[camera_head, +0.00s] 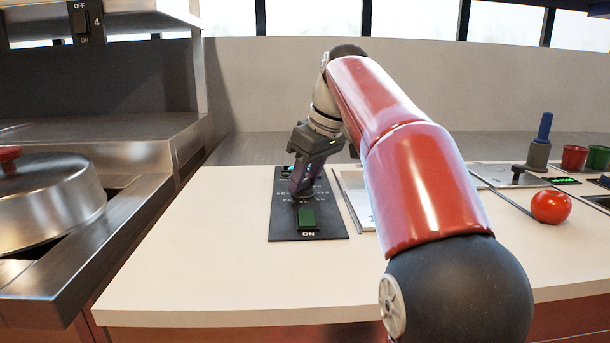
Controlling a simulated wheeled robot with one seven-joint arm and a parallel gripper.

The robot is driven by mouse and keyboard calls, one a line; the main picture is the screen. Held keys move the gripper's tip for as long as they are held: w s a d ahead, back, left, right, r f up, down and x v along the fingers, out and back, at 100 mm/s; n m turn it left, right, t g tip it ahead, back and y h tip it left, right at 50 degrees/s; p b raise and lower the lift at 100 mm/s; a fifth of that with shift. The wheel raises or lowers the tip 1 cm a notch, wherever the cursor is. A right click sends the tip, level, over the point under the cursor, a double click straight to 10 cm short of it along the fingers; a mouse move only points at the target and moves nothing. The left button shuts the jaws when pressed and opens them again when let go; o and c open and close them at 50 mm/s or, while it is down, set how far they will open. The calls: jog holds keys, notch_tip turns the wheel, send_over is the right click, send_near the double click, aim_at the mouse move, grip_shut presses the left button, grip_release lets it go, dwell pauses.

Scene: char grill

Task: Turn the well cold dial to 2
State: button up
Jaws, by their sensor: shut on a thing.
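A dark control panel (333,222) lies flat in the pale counter, with a green rocker switch (307,219) marked ON at its near end. My gripper (300,190) reaches down over the middle of the panel from the far side, its fingers shut. The well cold dial is hidden by the fingers, which close at the place on the panel where white lettering shows around them. The dial's number setting cannot be read. A small lit greenish display shows partly behind the gripper at the panel's far end.
A lidded steel pan (45,200) with a red knob stands at left. Right of my arm are a tomato (551,206), a blue-handled tool (541,140) and red and green cups (574,158). A recessed well (353,190) borders the panel. The counter's front left (190,275) is clear.

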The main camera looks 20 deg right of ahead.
jog(key=n+g, duration=0.1)
jog(key=n, duration=0.2)
jog(key=n+g+y, duration=0.1)
jog(key=n, duration=0.2)
jog(key=shift+w+d+n+y, duration=0.1)
jog(key=shift+w+n+y, duration=0.1)
jog(key=shift+n+y, duration=0.1)
dwell(0.5)
jog(key=o, duration=1)
jog(key=shift+r, duration=0.1)
jog(key=shift+d+r, duration=0.15)
jog(key=shift+r, duration=0.1)
jog(key=s+d, duration=0.1)
jog(key=d, duration=0.2)
jog(key=s+d, duration=0.1)
jog(key=d, duration=0.3)
jog(key=s+d, duration=0.2)
jog(key=d, duration=0.2)
jog(key=shift+d+r, duration=0.2)
jog(key=shift+d, duration=0.05)
